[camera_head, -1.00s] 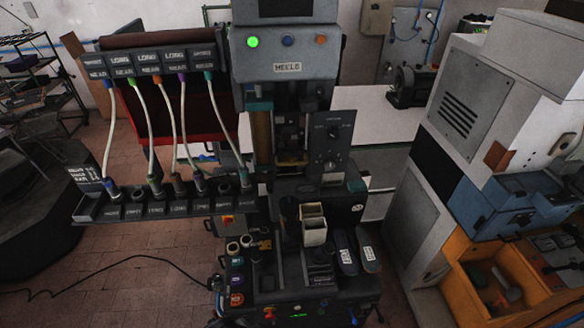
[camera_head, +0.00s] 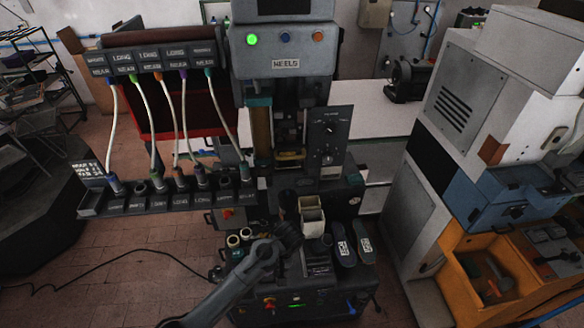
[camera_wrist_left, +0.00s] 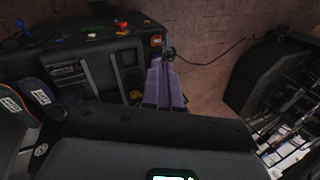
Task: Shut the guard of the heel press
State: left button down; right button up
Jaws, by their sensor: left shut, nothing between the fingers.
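The heel press (camera_head: 285,65) stands in the middle of the head view, a grey machine labelled HEELS with a lit green lamp. An upright amber panel (camera_head: 261,132), which looks like its guard, stands at the left side of the dark work opening. It looks swung aside, with the opening uncovered; its exact angle is hard to tell. My left gripper (camera_head: 290,234) is in front of and below the press, over the cart top and apart from the panel. In the left wrist view its fingers (camera_wrist_left: 164,84) are together and empty. My right gripper is not in view.
A rack of labelled boxes with cables (camera_head: 160,60) and a tray of sockets (camera_head: 160,197) stand left of the press. A control panel (camera_head: 329,140) flanks the opening on the right. A cream bin (camera_head: 312,216) and two dark insoles (camera_head: 345,250) sit on the cart.

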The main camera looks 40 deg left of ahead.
pick_arm(q)
jog(key=w+a+r+n+t, duration=0.1)
jog(key=w+a+r, duration=0.2)
jog(key=w+r, duration=0.65)
jog(key=n+t+p, duration=0.1)
jog(key=t+p, duration=0.1)
jog(key=t, duration=0.3)
send_near(295, 151)
jog(key=shift+s+d+f, duration=0.1)
jog(key=shift+s+f, duration=0.1)
jog(key=shift+f, duration=0.65)
jog(key=shift+s+f, duration=0.25)
jog(key=shift+f, duration=0.65)
jog(key=shift+s+f, duration=0.2)
jog(key=shift+f, duration=0.65)
jog(key=shift+w+b, duration=0.1)
jog(key=shift+b, duration=0.25)
